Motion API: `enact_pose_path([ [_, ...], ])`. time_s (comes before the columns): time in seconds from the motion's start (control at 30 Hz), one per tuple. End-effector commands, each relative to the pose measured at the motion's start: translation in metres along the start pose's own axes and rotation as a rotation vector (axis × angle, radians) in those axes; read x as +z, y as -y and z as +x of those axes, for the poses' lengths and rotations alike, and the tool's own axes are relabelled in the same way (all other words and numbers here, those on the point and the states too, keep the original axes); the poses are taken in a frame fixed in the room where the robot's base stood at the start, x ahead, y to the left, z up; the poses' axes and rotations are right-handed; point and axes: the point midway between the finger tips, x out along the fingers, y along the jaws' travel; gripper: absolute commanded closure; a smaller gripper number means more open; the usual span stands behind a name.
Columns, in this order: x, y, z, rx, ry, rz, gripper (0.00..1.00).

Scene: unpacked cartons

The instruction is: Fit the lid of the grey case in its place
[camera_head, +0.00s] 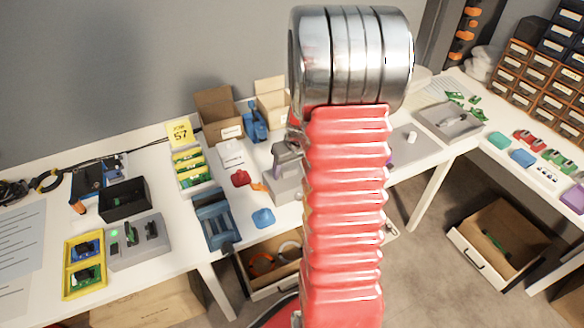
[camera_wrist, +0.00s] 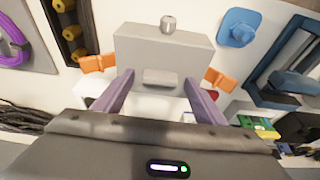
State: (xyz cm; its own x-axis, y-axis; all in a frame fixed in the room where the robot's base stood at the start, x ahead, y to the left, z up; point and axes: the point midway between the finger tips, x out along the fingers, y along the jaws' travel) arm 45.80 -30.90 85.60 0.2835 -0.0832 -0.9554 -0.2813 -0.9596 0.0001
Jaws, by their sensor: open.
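The grey case (camera_wrist: 150,48) is a pale grey block between and beyond my gripper's fingers in the wrist view, with a small knob on its far edge and a raised bar near my fingertips. I cannot tell the lid apart from the case. In the head view the grey case (camera_head: 280,189) stands on the table, partly hidden by my red arm. My gripper (camera_wrist: 159,78) is open, its fingers apart on either side of the bar; whether they touch it is unclear. It shows just above the case in the head view (camera_head: 287,152).
Orange pieces (camera_wrist: 97,63) flank the fingers. Open cartons (camera_head: 218,112) are behind. A grey tray (camera_head: 432,117) lies right of my arm.

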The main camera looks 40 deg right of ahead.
Motion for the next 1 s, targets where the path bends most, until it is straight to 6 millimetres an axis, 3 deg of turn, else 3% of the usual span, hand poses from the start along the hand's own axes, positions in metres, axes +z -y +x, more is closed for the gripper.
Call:
enact_pose_path([
  [0.37, -0.001, 0.000, -0.016, 0.001, -0.002, 0.000, 0.35],
  [1.0, 0.000, -0.001, -0.107, 0.002, -0.003, 0.000, 0.35],
])
